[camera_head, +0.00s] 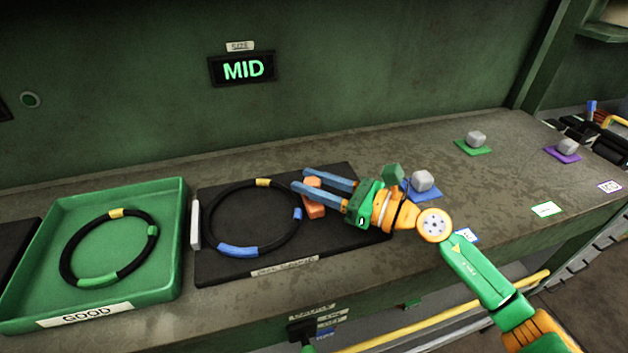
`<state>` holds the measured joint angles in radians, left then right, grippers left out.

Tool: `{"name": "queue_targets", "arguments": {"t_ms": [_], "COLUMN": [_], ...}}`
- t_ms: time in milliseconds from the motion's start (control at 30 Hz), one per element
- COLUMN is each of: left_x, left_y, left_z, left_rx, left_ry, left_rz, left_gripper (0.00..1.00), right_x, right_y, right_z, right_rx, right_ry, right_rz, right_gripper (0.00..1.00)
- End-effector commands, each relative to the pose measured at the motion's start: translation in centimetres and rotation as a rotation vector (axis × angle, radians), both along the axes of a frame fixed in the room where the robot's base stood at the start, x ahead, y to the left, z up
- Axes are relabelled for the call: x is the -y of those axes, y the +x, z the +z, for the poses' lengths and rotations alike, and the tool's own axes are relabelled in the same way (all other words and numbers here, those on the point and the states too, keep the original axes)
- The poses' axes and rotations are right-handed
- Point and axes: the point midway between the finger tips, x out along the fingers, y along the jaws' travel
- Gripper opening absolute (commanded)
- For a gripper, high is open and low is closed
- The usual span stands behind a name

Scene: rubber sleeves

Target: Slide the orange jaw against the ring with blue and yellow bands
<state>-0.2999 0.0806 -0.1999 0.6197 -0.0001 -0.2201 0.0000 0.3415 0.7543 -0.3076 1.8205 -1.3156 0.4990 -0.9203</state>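The black ring with blue and yellow bands (214,235) lies flat on a dark plate (212,274) in the head view. A short white upright piece (195,225) stands at the plate's left edge. The orange jaw (314,209) is on the plate just right of the ring, close to its blue band; I cannot tell whether they touch. My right gripper (301,180) reaches in from the right, its two blue fingers apart. Orange shows between the fingers and in front of the near one. Whether they grip the jaw is unclear. My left gripper is not in view.
A green tray (178,210) labelled GOOD stands left of the plate, holding a black ring (68,240) with green and yellow bands. A wall display (243,69) reads MID. Grey pieces on coloured pads and a green block (393,174) lie to the right.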

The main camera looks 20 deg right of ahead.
Motion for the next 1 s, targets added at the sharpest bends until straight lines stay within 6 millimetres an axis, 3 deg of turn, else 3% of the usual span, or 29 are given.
{"name": "queue_targets", "arguments": {"t_ms": [33,100,433,700,1000], "left_x": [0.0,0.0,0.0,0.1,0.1], "left_y": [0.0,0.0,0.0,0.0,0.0], "left_z": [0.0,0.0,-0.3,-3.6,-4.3], "left_rx": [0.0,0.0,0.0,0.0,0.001], "left_ry": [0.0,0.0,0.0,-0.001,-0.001], "left_rz": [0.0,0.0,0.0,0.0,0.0], "left_gripper": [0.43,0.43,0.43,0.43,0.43], "right_x": [0.0,0.0,0.3,3.8,5.2], "right_y": [0.0,0.0,-0.2,-3.5,-4.8], "right_z": [0.0,0.0,-0.2,-0.9,-0.1], "right_rx": [-0.001,-0.001,-0.001,-0.003,-0.001], "right_ry": [0.001,0.001,0.001,-0.004,0.0], "right_rz": [-0.001,-0.001,-0.002,-0.001,0.0], "right_gripper": [0.52,0.68,0.68,0.68,0.68]}}
